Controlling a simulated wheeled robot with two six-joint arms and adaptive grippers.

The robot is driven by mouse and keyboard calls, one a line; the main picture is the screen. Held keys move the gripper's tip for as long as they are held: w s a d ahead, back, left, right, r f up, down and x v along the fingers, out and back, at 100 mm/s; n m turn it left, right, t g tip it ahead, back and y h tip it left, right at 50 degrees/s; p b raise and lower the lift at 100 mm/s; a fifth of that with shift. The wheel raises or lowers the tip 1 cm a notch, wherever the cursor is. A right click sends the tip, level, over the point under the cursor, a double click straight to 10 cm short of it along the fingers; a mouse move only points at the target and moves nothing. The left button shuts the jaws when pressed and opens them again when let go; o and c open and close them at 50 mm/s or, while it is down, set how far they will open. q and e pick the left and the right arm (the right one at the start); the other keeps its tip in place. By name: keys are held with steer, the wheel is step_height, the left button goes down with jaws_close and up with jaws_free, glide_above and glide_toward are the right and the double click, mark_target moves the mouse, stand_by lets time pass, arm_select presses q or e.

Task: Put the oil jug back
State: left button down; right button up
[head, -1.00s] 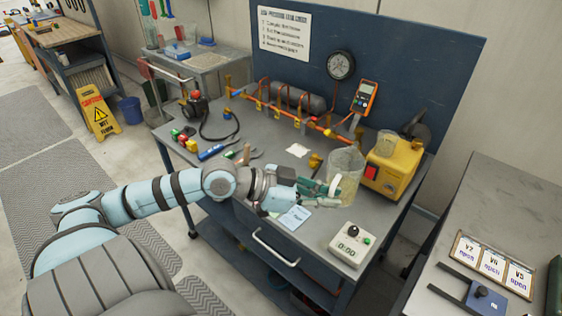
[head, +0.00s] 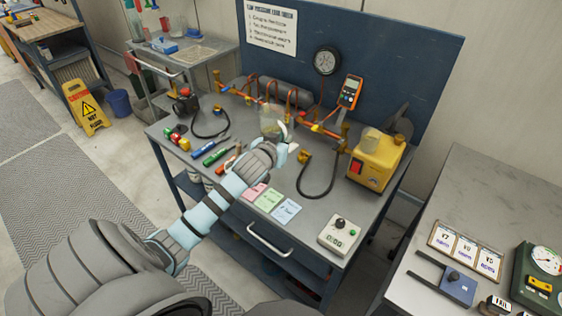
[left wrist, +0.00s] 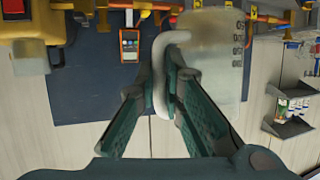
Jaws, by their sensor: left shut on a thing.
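The oil jug (head: 271,123) is a clear, graduated jug with a pale handle. In the head view it is over the back middle of the bench, partly hidden by my left gripper (head: 285,148). I cannot tell whether its base touches the bench. In the left wrist view the jug (left wrist: 218,55) appears upside down, with its printed scale showing. My left gripper (left wrist: 166,82) is shut on its handle (left wrist: 160,75). My right gripper is not in view.
Copper pipework (head: 320,127) runs behind the jug. A yellow pump (head: 375,163) stands at right, with a black hose (head: 318,188) beside it.

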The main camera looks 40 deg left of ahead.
arm_select(q)
step_height(320, 180, down, 14)
steer(key=b, duration=0.3)
steer(key=c, duration=1.8)
jaws_free()
steer(key=shift+o, duration=0.5)
steer(key=shift+r, duration=0.1)
steer(key=shift+s+d+r, duration=0.1)
steer(key=shift+s, duration=0.15)
steer(key=p+v, duration=0.2)
steer(key=v, duration=0.9)
steer(key=shift+s, duration=0.25)
